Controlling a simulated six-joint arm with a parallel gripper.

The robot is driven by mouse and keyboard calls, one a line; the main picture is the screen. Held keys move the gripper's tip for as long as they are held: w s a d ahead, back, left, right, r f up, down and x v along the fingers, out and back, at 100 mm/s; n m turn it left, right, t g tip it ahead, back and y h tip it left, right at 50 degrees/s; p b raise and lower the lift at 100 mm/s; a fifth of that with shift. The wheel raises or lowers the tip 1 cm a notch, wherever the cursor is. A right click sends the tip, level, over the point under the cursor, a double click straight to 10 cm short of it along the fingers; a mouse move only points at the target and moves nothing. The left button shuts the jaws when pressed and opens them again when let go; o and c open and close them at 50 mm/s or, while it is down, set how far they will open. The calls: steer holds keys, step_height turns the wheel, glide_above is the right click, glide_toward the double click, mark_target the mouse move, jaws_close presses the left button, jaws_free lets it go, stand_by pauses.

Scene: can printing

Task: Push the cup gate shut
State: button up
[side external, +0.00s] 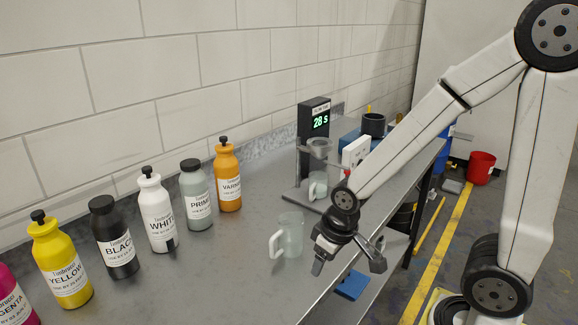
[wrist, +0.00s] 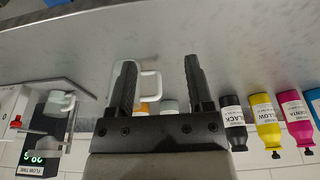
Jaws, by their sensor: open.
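A grey flow cup (side external: 319,148) sits in the arm of a dark stand (side external: 306,122) whose display reads 28 s. Its gate is too small to make out. A clear beaker (side external: 318,186) stands below the cup on the stand's base. A clear jug with a white handle (side external: 291,236) stands upright on the bench, nearer the camera. My gripper (side external: 347,262) is open and empty, just right of this jug and apart from the stand. In the wrist view, my gripper (wrist: 161,75) has its fingers spread, with the jug (wrist: 150,85) partly behind one finger.
Several paint bottles, such as the white one (side external: 157,215) and the orange one (side external: 228,178), line the wall side of the metal bench (side external: 225,265). A white box (side external: 355,151) stands right of the flow cup. The bench's left-middle is clear.

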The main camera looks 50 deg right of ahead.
mark_target(349, 172)
steer(key=shift+r, duration=0.1)
stand_by(0.3)
steer(key=shift+w+v, duration=0.55)
steer(key=shift+v, duration=1.9)
steer(key=w+d+f+m+t+h, duration=0.1)
steer(key=w+d+m+t+h, duration=0.45)
steer(key=w+d, duration=0.85)
steer(key=s+d+f+t+h, duration=0.1)
steer(key=d+t, duration=0.1)
steer(key=d, duration=0.4)
steer(key=s+d+f+m+t+h, duration=0.1)
steer(key=s+d+t+h, duration=0.1)
steer(key=d, duration=0.4)
steer(key=s+d+f+t+h, duration=0.1)
steer(key=d+t+h, duration=0.1)
steer(key=d, duration=0.4)
steer(key=shift+s+d+f+m+t, duration=0.15)
steer(key=shift+d+f+m+t, duration=0.1)
steer(key=shift+m, duration=0.1)
steer(key=shift+f, duration=0.65)
